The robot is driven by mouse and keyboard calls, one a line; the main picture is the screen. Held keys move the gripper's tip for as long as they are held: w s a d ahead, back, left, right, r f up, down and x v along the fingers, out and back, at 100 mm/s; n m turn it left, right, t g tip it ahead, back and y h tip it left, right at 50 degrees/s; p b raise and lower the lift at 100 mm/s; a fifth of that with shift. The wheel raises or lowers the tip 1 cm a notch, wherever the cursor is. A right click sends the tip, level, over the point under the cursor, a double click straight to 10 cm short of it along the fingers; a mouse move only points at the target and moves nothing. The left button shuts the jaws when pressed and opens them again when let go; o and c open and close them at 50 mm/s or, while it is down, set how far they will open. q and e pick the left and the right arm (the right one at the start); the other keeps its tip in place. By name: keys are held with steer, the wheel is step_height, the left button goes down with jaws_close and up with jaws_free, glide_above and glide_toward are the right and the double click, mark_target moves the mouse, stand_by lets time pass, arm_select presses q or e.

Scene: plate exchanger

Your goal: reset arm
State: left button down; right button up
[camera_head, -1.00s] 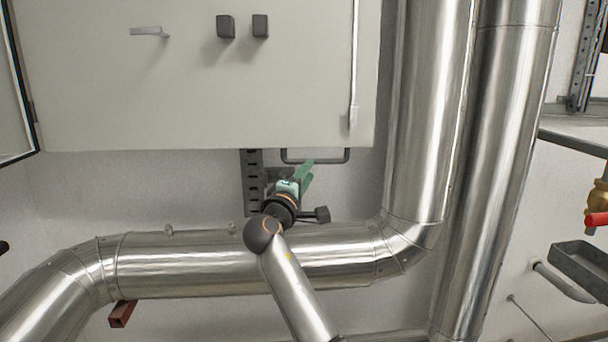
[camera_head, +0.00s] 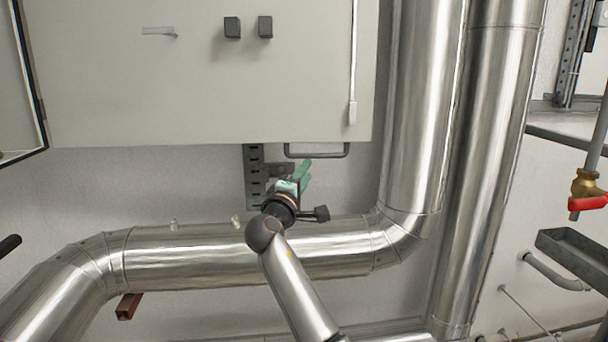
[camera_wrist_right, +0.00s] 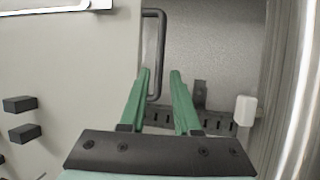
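My right gripper (camera_head: 305,170) is in the middle of the head view, with green fingers pointing up and away below the cabinet. In the right wrist view its two fingers (camera_wrist_right: 160,75) stand apart with nothing held between them. The dark U-shaped handle (camera_head: 316,154) under the cabinet is close to the fingertips in the head view. In the wrist view this handle (camera_wrist_right: 163,50) shows beyond the left finger; I cannot tell whether they touch. My left gripper is not recognisable in any view.
A pale cabinet (camera_head: 200,90) fills the upper left. A shiny horizontal pipe (camera_head: 180,262) runs behind my right forearm and bends up into a vertical pipe (camera_head: 425,110). A red-handled valve (camera_head: 588,203) and a grey tray (camera_head: 575,250) are at the right. A dark object (camera_head: 9,245) touches the left edge.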

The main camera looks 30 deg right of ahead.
stand_by(0.3)
steer(key=s+a+f+n+y, duration=0.1)
steer(key=s+a+f+y, duration=0.15)
steer(key=f, duration=0.85)
steer(key=s+a+f+t+y, duration=0.15)
steer(key=a+f+y, duration=0.25)
steer(key=f, duration=0.6)
steer(key=s+a+f+n+g+y, duration=0.1)
steer(key=s+a+f+y, duration=0.25)
steer(key=f, duration=0.75)
steer(key=s+a+f+m+g+y, duration=0.1)
steer(key=s+a+f, duration=0.3)
steer(key=s, duration=0.5)
steer(key=s+a+f+m+g+y, duration=0.1)
steer(key=s+a+f+m+y, duration=0.2)
steer(key=s+f, duration=0.4)
steer(key=s+a+f+m+g+y, duration=0.1)
steer(key=s+a+f+y, duration=0.3)
steer(key=s, duration=0.8)
steer(key=a+f+m, duration=0.1)
steer(key=a+f, duration=0.1)
steer(key=a, duration=0.1)
steer(key=shift+f+p, duration=0.25)
steer(key=shift+p, duration=0.1)
